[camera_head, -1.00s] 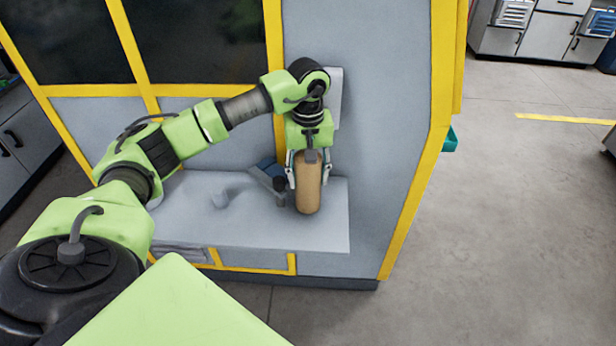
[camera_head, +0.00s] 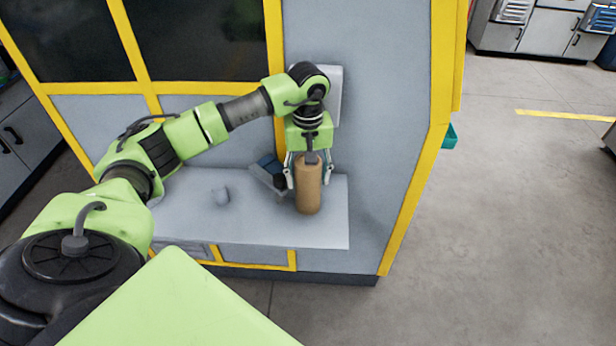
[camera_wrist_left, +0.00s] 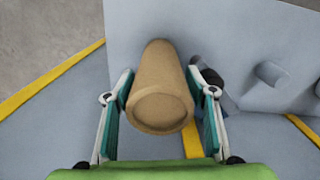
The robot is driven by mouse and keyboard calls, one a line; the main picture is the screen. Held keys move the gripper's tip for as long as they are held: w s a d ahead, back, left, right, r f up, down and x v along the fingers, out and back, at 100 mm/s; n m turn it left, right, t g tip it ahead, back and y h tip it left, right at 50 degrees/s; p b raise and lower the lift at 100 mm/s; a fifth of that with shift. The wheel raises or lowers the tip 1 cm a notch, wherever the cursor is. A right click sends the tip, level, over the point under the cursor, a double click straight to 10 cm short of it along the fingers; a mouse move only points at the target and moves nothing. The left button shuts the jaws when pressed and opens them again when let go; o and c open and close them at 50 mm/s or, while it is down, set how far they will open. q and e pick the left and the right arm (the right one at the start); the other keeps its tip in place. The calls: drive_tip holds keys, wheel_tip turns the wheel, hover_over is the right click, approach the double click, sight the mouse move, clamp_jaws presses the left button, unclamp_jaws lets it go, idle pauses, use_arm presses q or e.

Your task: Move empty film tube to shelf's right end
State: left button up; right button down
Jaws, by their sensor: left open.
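The empty film tube (camera_head: 309,190) is a brown cardboard cylinder. It stands upright on the grey shelf (camera_head: 215,232), near the shelf's right end. My left gripper (camera_head: 307,180) is above and around its upper part, with one finger on each side. In the left wrist view the tube (camera_wrist_left: 160,95) lies between the spread fingers of the left gripper (camera_wrist_left: 162,97), with a visible gap to at least one finger. The tube's far end is seen against the shelf (camera_wrist_left: 225,25). My right gripper is not in view.
A dark blue and black device (camera_head: 268,172) stands on the shelf just left of the tube. The machine's grey wall (camera_head: 375,120) rises behind. Open floor (camera_head: 500,220) lies to the right.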

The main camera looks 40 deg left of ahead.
use_arm(q)
wheel_tip(320, 180, up, 10)
drive_tip(key=shift+b, duration=1.05)
drive_tip(key=shift+r, duration=0.75)
drive_tip(key=shift+f, duration=0.1)
